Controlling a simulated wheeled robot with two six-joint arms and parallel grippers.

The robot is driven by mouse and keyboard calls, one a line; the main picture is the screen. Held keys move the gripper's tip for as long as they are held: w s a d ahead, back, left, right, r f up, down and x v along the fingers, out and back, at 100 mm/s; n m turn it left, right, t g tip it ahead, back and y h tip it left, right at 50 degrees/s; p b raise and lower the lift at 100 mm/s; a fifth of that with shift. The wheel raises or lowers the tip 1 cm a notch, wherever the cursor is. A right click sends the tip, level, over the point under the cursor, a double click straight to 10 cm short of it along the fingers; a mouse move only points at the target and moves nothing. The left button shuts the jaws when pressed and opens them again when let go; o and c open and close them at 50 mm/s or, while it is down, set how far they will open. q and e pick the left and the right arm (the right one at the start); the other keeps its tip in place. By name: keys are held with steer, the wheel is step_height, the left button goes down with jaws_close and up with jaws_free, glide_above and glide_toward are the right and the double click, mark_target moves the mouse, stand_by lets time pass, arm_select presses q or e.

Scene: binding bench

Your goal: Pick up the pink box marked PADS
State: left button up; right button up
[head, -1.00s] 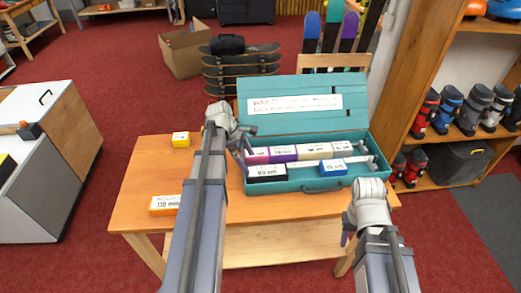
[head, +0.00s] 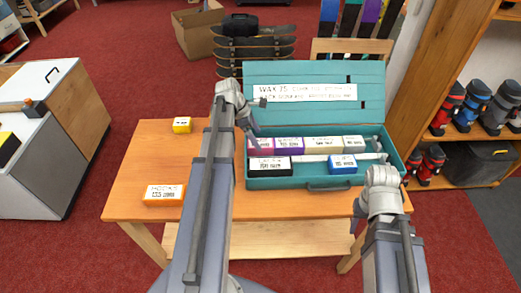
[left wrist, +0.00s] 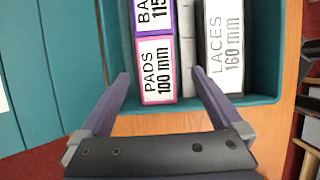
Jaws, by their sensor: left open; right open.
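The pink box marked PADS 100 mm (left wrist: 157,72) lies in the teal case, at the end of a row, against the purple box marked BA… (left wrist: 154,18). In the head view the pink box (head: 262,148) is at the left end of the back row, partly behind my left gripper. My left gripper (head: 256,127) is over the case's left end, open and empty. In the left wrist view its fingers (left wrist: 160,82) appear on either side of the pink box, apart from it; how high they are above it I cannot tell. My right gripper (head: 373,200) is open near the case's front right corner.
The teal case (head: 310,183) stands open on the wooden table (head: 140,160), lid up at the back. Its front compartment holds a black LACES box (head: 269,166) and a blue box (head: 343,164). A yellow box (head: 182,125) and an orange box (head: 164,194) sit on the table's left.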

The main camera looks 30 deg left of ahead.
mark_target(260, 143)
arm_select(q)
steer(key=shift+a+b+x, duration=0.25)
steer(key=shift+b+x, duration=1.05)
steer(key=shift+x, duration=0.05)
steer(key=shift+a+b+x, duration=0.2)
steer(key=shift+b+x, duration=1.05)
steer(key=shift+x, duration=0.05)
steer(key=shift+s, duration=0.1)
steer(key=shift+d, duration=0.1)
steer(key=c, duration=1.6)
